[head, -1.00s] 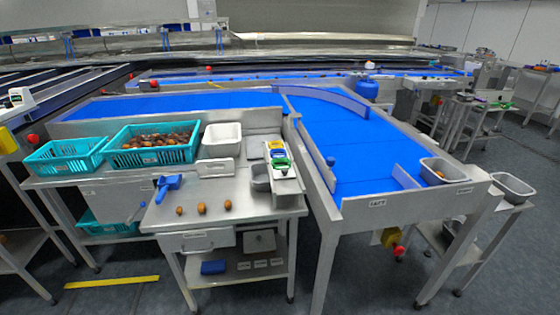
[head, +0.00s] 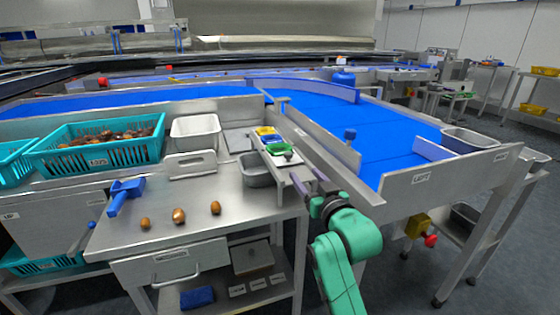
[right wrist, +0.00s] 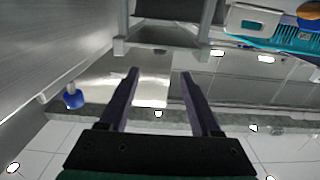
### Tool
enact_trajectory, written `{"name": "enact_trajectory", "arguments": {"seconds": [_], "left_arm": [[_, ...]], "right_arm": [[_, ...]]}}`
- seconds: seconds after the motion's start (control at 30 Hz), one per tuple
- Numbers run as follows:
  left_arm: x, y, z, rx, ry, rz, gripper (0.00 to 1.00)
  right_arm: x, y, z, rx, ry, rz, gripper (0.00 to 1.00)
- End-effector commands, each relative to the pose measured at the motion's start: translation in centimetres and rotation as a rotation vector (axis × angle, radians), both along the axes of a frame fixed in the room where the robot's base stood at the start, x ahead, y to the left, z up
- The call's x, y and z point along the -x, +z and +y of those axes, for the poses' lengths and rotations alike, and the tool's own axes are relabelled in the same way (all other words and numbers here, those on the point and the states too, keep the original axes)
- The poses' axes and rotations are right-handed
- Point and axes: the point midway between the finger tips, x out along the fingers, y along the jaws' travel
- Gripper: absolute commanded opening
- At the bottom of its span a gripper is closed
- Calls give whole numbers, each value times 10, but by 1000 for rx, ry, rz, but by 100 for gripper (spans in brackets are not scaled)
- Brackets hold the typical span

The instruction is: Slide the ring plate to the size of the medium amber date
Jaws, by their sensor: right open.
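Three brown-amber dates lie in a row on the steel table: a left one (head: 145,223), a middle one (head: 179,215) and a right one (head: 215,207). They differ slightly in size. The sizing device is a narrow metal rail (head: 300,176) at the table's right side, with yellow, blue and green coloured parts (head: 274,142) at its far end. I cannot tell the ring plate's exact setting. My right gripper (head: 314,182) is by the near end of the rail. In the right wrist view its two fingers (right wrist: 158,78) are apart with nothing between them. My left gripper is not in view.
A blue scoop (head: 124,194) lies left of the dates. A teal crate of dates (head: 97,158), a white tub (head: 195,132) and a grey bin (head: 256,170) stand behind. The blue conveyor's metal side wall (head: 330,150) runs close to the rail's right.

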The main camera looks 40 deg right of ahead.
Motion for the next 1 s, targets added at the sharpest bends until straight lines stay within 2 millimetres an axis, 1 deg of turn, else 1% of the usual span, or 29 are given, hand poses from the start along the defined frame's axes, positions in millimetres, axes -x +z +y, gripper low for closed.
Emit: {"name": "enact_trajectory", "arguments": {"seconds": [0.07,0.3,0.43,0.5,0.6,0.83,0.87,0.9,0.97,1.0], "left_arm": [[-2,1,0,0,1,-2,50],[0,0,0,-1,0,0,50],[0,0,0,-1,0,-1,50],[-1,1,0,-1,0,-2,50],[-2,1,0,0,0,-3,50],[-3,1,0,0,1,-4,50],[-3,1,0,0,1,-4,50],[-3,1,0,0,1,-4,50],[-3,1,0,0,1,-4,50],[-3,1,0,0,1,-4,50]], "right_arm": [[-17,2,-6,2,0,-2,64],[-79,2,-27,0,1,-1,64],[-106,2,-37,0,1,0,64],[-115,1,-40,1,1,1,64],[-123,1,-42,1,1,3,64],[-124,1,-43,2,1,2,64],[-124,0,-43,2,1,2,57],[-124,0,-42,2,1,2,41],[-124,0,-42,1,1,3,18],[-124,0,-42,1,1,3,3]]}}
